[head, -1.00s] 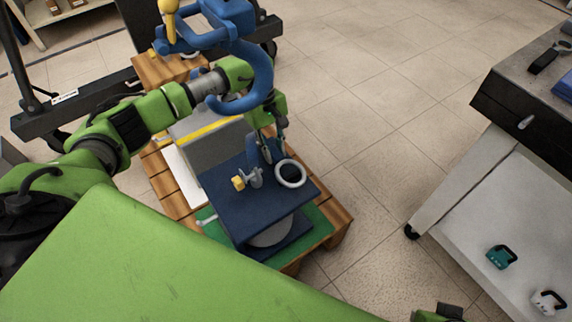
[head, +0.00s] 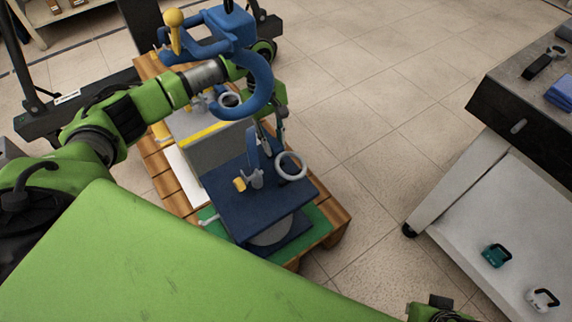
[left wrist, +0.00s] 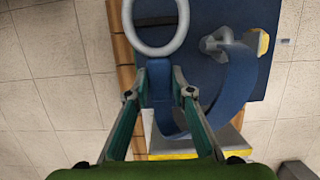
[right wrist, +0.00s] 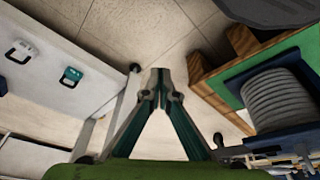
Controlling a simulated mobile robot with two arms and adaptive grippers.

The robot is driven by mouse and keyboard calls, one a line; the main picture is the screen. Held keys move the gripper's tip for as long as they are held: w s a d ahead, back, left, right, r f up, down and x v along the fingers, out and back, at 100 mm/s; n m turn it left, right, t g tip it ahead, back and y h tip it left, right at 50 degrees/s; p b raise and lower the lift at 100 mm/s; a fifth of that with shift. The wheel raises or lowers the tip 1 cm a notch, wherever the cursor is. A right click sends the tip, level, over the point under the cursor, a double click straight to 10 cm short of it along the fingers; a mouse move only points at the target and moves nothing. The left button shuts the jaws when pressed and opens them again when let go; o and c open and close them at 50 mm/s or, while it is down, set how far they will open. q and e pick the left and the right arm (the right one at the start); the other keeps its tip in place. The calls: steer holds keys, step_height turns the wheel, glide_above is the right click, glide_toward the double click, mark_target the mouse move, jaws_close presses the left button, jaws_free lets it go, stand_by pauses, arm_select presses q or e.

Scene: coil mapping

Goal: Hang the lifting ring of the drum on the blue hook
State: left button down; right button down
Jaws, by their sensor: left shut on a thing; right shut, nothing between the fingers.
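The drum has a dark blue top plate (head: 228,208) and a pale wound body (head: 272,236), which also shows as a grey coil (right wrist: 278,100) in the right wrist view. Its grey lifting ring (head: 292,179) stands at the end of a blue strap (head: 252,150). My left gripper (left wrist: 160,92) is shut on the strap just below the ring (left wrist: 154,52). In the head view this gripper (head: 273,140) is partly hidden behind the hook and arm. The blue hook (head: 267,85) hangs above, apart from the ring. My right gripper (right wrist: 160,75) is shut and empty.
The drum stands on a wooden pallet (head: 335,212) with a green mat (head: 318,232). A grey block with a yellow stripe (head: 205,135) sits behind it. A workbench (head: 500,115) and a low white shelf (head: 465,240) are at right. The floor between is clear.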

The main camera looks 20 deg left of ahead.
arm_select(q)
steer(key=shift+r+p, duration=0.35)
steer(key=shift+r, duration=0.55)
arm_select(e)
steer(key=x, duration=0.4)
steer(key=shift+s+a+f, duration=0.15)
steer(key=shift+s, duration=0.25)
